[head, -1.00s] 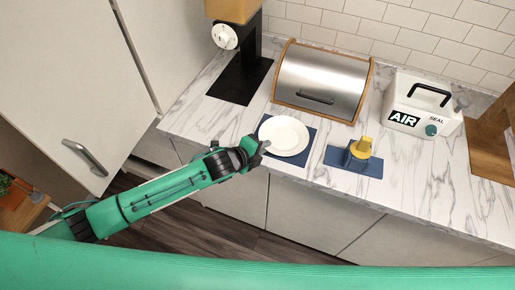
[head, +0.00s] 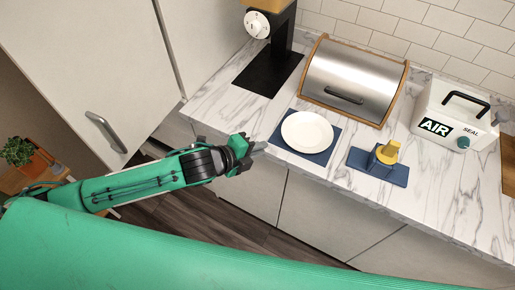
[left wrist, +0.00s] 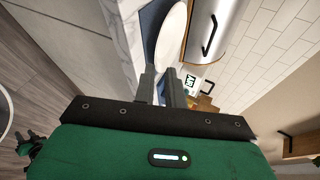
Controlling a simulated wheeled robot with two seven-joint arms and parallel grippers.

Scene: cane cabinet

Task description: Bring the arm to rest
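My left arm comes in from the left in the head view. Its gripper (head: 258,148) hangs in front of the counter edge, left of the white plate (head: 307,132), and holds nothing. In the left wrist view the two dark fingers (left wrist: 162,86) stand apart with a narrow gap between them. The plate, also in the left wrist view (left wrist: 172,35), lies beyond the fingertips, apart from them. My right gripper is not in view.
The marble counter (head: 215,100) carries a bread box (head: 352,80), a yellow-topped object (head: 387,152) on a blue mat, and a white AIR SEAL box (head: 452,112). A tall cabinet door with a handle (head: 106,132) stands left. Floor (head: 225,212) shows below the arm.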

